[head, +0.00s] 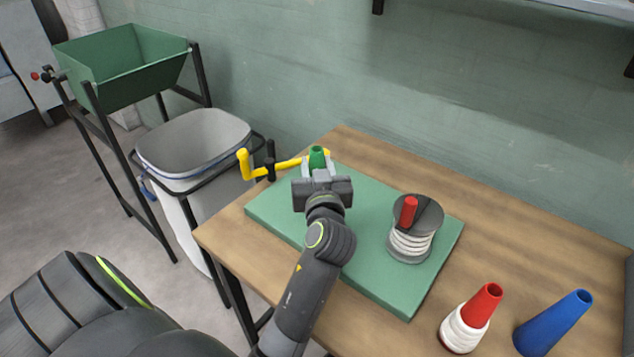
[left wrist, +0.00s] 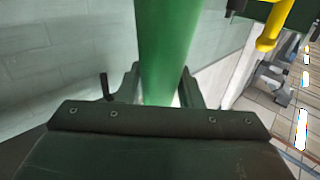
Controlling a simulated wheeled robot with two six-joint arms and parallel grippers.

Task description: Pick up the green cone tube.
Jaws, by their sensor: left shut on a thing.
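The green cone tube (head: 317,156) shows its top above my left gripper in the head view, over the far left part of the green mat (head: 378,275). My left gripper (head: 318,172) is shut on it. In the left wrist view the green cone tube (left wrist: 165,50) stands large between the two fingers of the left gripper (left wrist: 163,88). Its lower part is hidden by the gripper in the head view. I cannot tell whether it touches anything below. My right gripper is not in view.
A yellow crank handle (head: 262,168) is close beside the tube. A spool with white thread (head: 412,235) stands on the mat. A white-wound red cone (head: 473,316) and a blue cone (head: 553,325) are at right. A lined bin (head: 192,145) and green hopper (head: 112,70) stand left.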

